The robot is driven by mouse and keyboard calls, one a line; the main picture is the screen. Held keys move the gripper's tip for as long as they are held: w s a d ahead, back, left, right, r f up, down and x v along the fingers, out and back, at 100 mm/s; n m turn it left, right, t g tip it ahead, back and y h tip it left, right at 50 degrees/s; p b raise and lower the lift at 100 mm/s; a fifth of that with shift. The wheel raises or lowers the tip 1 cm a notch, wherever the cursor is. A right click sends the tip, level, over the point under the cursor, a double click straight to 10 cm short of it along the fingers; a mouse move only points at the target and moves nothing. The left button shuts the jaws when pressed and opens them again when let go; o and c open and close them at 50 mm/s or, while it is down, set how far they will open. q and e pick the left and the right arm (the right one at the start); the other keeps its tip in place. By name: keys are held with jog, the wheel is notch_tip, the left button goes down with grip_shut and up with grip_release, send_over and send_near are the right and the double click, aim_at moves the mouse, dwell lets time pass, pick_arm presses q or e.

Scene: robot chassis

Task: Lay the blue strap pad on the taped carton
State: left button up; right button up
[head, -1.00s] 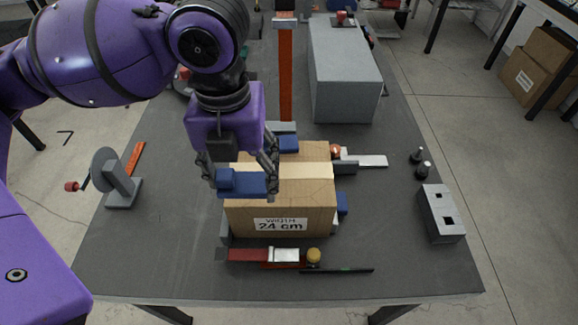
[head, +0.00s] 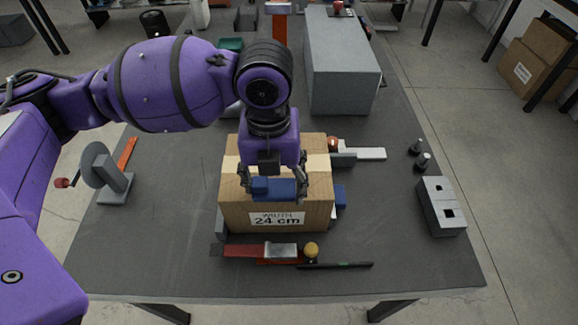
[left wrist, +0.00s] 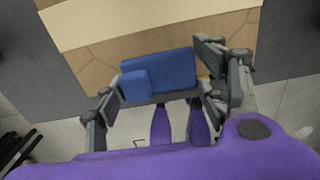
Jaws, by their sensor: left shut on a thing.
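The blue strap pad (head: 281,188) is a small block with a raised lump at its left end. My left gripper (head: 275,190) is shut on it, with a finger at each end. In the left wrist view the pad (left wrist: 168,70) sits between the two fingers (left wrist: 160,88). The taped carton (head: 235,212) is brown with a pale tape band and a label reading "WIDTH 24 cm". The pad is over the front part of the carton's top; I cannot tell whether it touches. My right gripper is not in view.
A grey block (head: 345,75) stands behind the carton. A red clamp-like tool (head: 245,252) and a dark rod (head: 335,265) lie in front. A grey crank stand (head: 107,172) is at left, a grey holed block (head: 440,205) at right.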

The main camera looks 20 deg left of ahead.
aim_at(274, 187)
pick_arm(q)
jog(key=shift+f, duration=0.15)
jog(key=o, duration=1)
jog(key=shift+c, duration=0.2)
notch_tip(274, 187, up, 12)
jog(key=p, duration=0.1)
